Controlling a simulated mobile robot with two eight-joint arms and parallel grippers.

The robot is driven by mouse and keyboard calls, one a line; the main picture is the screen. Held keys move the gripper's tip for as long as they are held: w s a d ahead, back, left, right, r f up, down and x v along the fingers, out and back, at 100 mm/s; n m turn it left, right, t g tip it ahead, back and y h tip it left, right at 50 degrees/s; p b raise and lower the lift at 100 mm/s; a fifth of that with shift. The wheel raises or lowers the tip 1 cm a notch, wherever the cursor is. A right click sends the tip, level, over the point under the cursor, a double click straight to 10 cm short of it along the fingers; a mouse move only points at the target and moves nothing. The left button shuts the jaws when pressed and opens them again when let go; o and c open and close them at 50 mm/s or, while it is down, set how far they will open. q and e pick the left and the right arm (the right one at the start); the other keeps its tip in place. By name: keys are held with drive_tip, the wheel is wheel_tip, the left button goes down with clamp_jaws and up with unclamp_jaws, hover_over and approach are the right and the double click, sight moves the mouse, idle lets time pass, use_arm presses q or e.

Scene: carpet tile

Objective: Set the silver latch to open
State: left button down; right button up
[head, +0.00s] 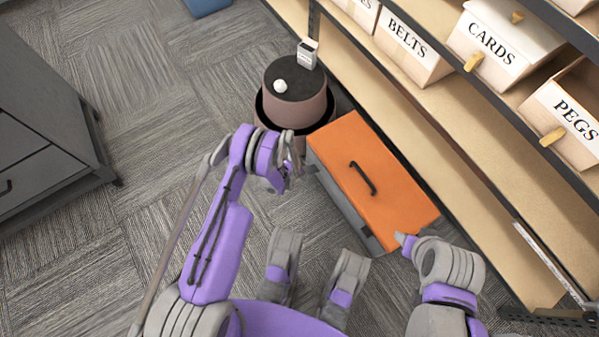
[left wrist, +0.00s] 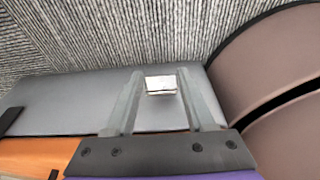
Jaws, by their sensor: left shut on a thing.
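The silver latch (left wrist: 161,84) is a small bright plate on the grey side of the orange-lidded box (head: 368,178). The lid lies flat and closed with a black handle on top. My right gripper (head: 403,241) is by the box's near right corner; its finger opening cannot be made out.
A round brown pouf (head: 296,100) with a white ball and a small box on it stands right behind the box. Shelving (head: 440,120) with labelled bins runs along the right. A dark cabinet (head: 45,150) is at the left. Carpet between is clear.

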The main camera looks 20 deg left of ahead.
use_arm(q)
drive_tip(key=shift+s+a, duration=0.15)
drive_tip(key=shift+c, duration=1.2)
unclamp_jaws()
drive_tip(key=p+v, duration=0.2)
drive_tip(key=v, duration=0.8)
drive_tip(key=shift+r+p, duration=0.4)
